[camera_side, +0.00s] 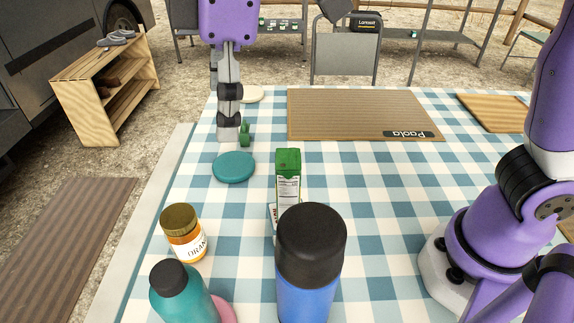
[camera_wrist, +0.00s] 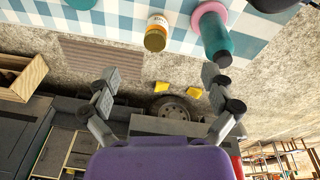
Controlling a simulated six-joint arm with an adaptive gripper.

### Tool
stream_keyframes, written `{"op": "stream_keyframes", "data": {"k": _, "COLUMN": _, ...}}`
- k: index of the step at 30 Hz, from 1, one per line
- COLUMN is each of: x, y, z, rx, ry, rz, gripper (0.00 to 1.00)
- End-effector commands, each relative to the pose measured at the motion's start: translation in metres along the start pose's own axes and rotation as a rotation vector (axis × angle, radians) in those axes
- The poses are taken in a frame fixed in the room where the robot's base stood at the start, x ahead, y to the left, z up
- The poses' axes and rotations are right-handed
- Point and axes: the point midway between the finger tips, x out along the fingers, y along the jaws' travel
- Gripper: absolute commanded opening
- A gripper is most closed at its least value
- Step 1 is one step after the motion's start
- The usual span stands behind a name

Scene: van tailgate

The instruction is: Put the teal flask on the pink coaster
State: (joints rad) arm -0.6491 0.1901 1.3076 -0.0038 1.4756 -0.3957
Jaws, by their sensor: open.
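The teal flask (camera_side: 183,297) with a dark cap stands upright at the near left of the table in the side view. The pink coaster (camera_side: 227,311) shows at its right, partly hidden by the flask and cut by the frame edge. In the wrist view the base of the teal flask (camera_wrist: 215,38) appears to rest on the pink coaster (camera_wrist: 201,10), which shows around it. My gripper (camera_side: 228,136) is open and empty, at the far left of the table, well away from the flask. Its two spread fingers show in the wrist view (camera_wrist: 160,80) with nothing between them.
An orange-labelled jar (camera_side: 185,235) and a blue flask (camera_side: 308,285) flank the teal flask. A green carton (camera_side: 288,178) stands mid-table. A teal coaster (camera_side: 234,168) and small green object (camera_side: 245,135) lie near my gripper. A brown mat (camera_side: 355,110) lies behind.

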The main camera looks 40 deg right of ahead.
Motion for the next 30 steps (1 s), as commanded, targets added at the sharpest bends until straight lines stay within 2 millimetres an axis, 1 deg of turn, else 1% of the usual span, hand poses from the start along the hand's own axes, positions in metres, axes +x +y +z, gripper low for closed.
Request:
{"op": "stream_keyframes", "data": {"k": 1, "x": -0.006, "y": 0.018, "z": 0.029, "rx": 0.125, "ry": 0.031, "rz": 0.029, "gripper": 0.96}}
{"op": "stream_keyframes", "data": {"k": 2, "x": -0.006, "y": 0.026, "z": 0.045, "rx": 0.2, "ry": 0.049, "rz": 0.046, "gripper": 0.96}}
{"op": "stream_keyframes", "data": {"k": 3, "x": -0.006, "y": 0.035, "z": 0.068, "rx": 0.298, "ry": 0.075, "rz": 0.071, "gripper": 0.96}}
{"op": "stream_keyframes", "data": {"k": 5, "x": -0.003, "y": 0.043, "z": 0.101, "rx": 0.443, "ry": 0.113, "rz": 0.108, "gripper": 0.96}}
{"op": "stream_keyframes", "data": {"k": 6, "x": 0.001, "y": 0.046, "z": 0.123, "rx": 0.534, "ry": 0.136, "rz": 0.132, "gripper": 0.96}}
{"op": "stream_keyframes", "data": {"k": 9, "x": 0.014, "y": 0.047, "z": 0.169, "rx": 0.734, "ry": 0.192, "rz": 0.19, "gripper": 0.96}}
{"op": "stream_keyframes", "data": {"k": 12, "x": 0.029, "y": 0.043, "z": 0.202, "rx": 0.881, "ry": 0.235, "rz": 0.236, "gripper": 0.96}}
{"op": "stream_keyframes", "data": {"k": 15, "x": 0.04, "y": 0.039, "z": 0.22, "rx": 0.971, "ry": 0.261, "rz": 0.265, "gripper": 0.96}}
{"op": "stream_keyframes", "data": {"k": 18, "x": 0.045, "y": 0.037, "z": 0.228, "rx": 1.01, "ry": 0.274, "rz": 0.278, "gripper": 0.96}}
{"op": "stream_keyframes", "data": {"k": 30, "x": 0.047, "y": 0.037, "z": 0.229, "rx": 1.013, "ry": 0.272, "rz": 0.277, "gripper": 0.96}}
